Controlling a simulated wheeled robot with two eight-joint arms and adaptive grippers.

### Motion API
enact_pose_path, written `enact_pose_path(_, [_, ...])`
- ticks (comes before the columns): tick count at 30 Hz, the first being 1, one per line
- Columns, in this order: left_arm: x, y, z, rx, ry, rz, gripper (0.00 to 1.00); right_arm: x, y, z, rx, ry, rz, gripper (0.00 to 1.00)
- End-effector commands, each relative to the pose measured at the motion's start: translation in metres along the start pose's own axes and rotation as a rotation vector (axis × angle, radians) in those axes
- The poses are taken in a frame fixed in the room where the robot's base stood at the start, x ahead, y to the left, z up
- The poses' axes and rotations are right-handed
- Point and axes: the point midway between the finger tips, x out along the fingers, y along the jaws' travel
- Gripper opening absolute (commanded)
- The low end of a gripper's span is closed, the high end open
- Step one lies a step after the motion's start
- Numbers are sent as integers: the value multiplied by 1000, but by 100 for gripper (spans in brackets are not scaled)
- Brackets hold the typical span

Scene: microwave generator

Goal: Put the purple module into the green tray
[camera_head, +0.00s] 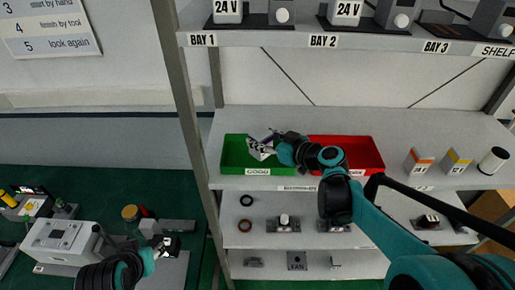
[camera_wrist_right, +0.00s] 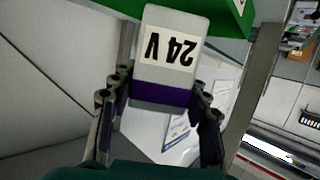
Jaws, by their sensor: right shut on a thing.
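The purple module (camera_wrist_right: 165,58) is a grey-white block with a purple band and a "24 V" label. My right gripper (camera_wrist_right: 160,100) is shut on it, one finger on each side near the band. In the head view the module (camera_head: 259,149) appears over the green tray (camera_head: 234,158), which is labelled "GOOD"; my right gripper (camera_head: 275,143) comes in from the right. I cannot tell how high it is above the tray floor. The green tray's edge (camera_wrist_right: 234,17) also shows in the wrist view. My left gripper (camera_head: 166,246) is low at the left, its fingers unclear.
A red tray (camera_head: 365,152) stands right of the green tray, partly behind my right arm. A shelf with modules (camera_head: 347,12) is above. A shelf post (camera_head: 190,100) stands left of the green tray.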

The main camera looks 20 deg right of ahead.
Motion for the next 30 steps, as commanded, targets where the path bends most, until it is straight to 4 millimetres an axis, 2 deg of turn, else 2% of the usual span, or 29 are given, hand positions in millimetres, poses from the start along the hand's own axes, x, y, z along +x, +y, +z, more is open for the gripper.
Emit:
enact_pose_path(1, [0, 0, 0, 0, 0, 0, 40, 7, -2, 2, -1, 0, -2, 9])
enact_pose_path(5, [0, 0, 0, 0, 0, 0, 40, 15, -4, 6, 0, 0, 0, 9])
enact_pose_path(13, [2, 0, 1, 0, 0, 0, 40, 25, -3, 40, 1, 0, 1, 9])
enact_pose_path(26, [6, 0, 4, 0, 0, 0, 40, 27, -4, 47, 0, 0, 1, 9])
enact_pose_path(27, [5, 0, 3, 0, 0, 0, 40, 27, -4, 46, 0, 0, 1, 57])
enact_pose_path(28, [4, 0, 3, 0, 0, 0, 40, 27, -4, 46, 0, 0, 1, 65])
enact_pose_path(30, [4, 0, 3, 0, 0, 0, 40, 27, -4, 45, 0, 0, 1, 67])
